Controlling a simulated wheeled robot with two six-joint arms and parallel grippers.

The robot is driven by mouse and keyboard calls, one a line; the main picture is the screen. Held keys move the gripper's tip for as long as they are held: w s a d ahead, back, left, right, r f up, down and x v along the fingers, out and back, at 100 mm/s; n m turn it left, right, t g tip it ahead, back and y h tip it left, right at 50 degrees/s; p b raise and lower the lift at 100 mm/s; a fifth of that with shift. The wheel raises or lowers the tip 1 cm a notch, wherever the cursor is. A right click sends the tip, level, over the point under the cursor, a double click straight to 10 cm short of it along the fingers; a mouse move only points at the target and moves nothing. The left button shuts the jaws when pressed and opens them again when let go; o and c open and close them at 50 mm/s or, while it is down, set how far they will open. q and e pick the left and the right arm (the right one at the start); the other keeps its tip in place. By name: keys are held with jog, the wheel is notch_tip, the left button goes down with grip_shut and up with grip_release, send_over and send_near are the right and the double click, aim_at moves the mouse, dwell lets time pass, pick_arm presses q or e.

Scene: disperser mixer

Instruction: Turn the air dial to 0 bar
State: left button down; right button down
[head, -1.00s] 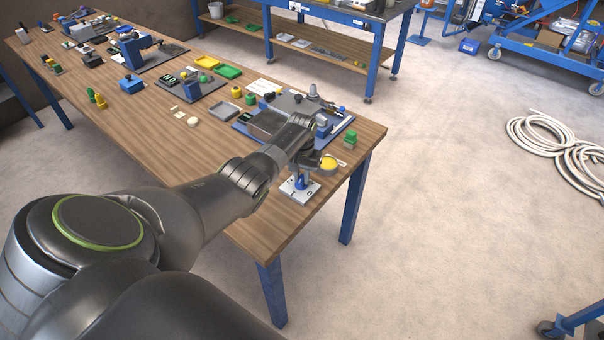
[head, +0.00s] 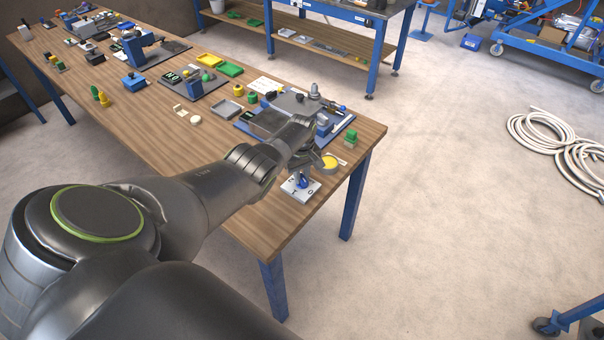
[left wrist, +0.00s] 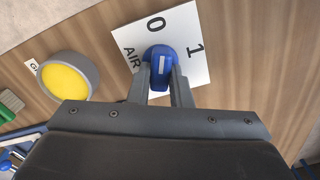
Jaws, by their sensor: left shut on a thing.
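The air dial (left wrist: 160,52) is a blue knob with a white line, on a white plate (left wrist: 178,22) marked 0, 1 and AIR. In the left wrist view, the line runs nearly up and down, its upper end towards the 0. My left gripper (left wrist: 161,67) is shut on the knob, one finger on each side. In the head view, the dial (head: 301,182) and its plate (head: 312,189) sit near the front right table corner, below my left gripper (head: 302,173), whose fingers are hard to make out there. My right gripper is not in view.
A yellow button (left wrist: 65,83) in a grey housing is beside the plate; it also shows in the head view (head: 330,162). A grey device on a blue base (head: 345,126) and a green block (head: 351,137) stand behind. Bare wood (head: 262,222) lies in front.

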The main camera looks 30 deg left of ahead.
aim_at(302, 176)
pick_arm(q)
jog(key=shift+n, duration=0.5)
jog(key=c, duration=1.3)
grip_release()
jog(key=shift+r+p, duration=0.35)
jog(key=shift+r, duration=0.1)
notch_tip(302, 176, up, 6)
jog(key=shift+f+p, duration=0.25)
jog(key=shift+p, duration=0.7)
notch_tip(302, 176, up, 11)
jog(key=shift+r+b, duration=0.1)
jog(key=shift+b, duration=0.75)
